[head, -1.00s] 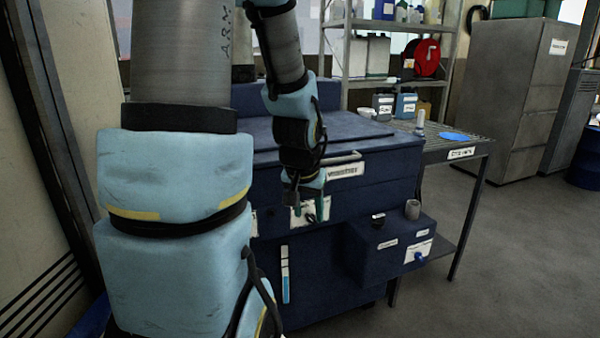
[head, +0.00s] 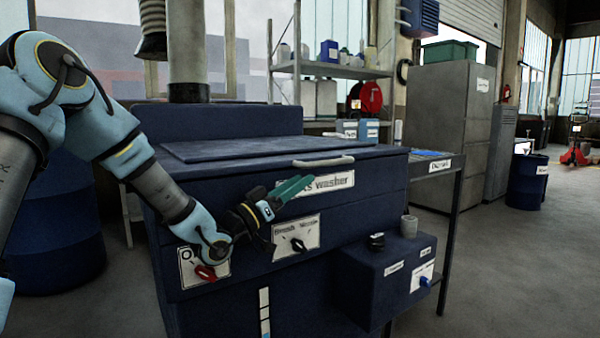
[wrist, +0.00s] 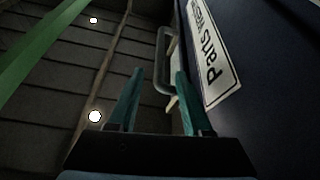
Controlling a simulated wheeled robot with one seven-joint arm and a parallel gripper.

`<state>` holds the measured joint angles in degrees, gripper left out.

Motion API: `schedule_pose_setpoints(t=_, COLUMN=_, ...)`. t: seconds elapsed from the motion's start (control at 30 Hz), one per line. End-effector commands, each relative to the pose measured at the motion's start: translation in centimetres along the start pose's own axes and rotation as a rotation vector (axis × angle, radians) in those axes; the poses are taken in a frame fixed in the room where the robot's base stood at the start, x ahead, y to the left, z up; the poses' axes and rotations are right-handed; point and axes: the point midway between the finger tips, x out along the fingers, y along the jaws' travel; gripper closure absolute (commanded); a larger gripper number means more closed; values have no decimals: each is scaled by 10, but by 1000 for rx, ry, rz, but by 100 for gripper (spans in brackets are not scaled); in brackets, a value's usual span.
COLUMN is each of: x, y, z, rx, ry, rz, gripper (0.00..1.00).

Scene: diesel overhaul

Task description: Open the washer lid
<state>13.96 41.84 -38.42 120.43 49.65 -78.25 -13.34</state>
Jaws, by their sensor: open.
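The parts washer (head: 370,183) is a dark blue cabinet in the middle of the head view. Its flat lid (head: 240,146) lies closed on top. A pale bar handle (head: 323,161) sits at the lid's front edge, above the white washer label (head: 335,184). My gripper (head: 297,187) has teal fingers and is in front of the label, a little below and left of the handle. In the wrist view the fingers are apart and empty, and the handle (wrist: 160,60) shows beyond them, between the fingertips and beside the label (wrist: 210,55). The fingers do not appear to touch the handle.
Below the label are a red knob (head: 205,272) and a black knob (head: 298,244) on white plates. A blue box (head: 385,280) with a grey cup juts from the front right. A slatted table (head: 430,165) stands right of the washer. Open floor lies farther right.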

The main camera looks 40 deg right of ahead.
Motion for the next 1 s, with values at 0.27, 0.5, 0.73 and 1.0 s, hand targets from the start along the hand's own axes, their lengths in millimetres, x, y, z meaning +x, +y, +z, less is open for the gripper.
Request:
schedule_pose_setpoints(t=0.27, x=49, y=0, z=-1, rx=1, ry=-1, rz=-1, gripper=50)
schedule_pose_setpoints(t=0.5, x=86, y=0, z=0, rx=1, ry=-2, rz=-3, gripper=50)
schedule_pose_setpoints(t=0.73, x=100, y=-1, z=0, rx=1, ry=-4, rz=-4, gripper=50)
schedule_pose_setpoints(t=1.0, x=100, y=-1, z=0, rx=1, ry=-4, rz=-5, gripper=53)
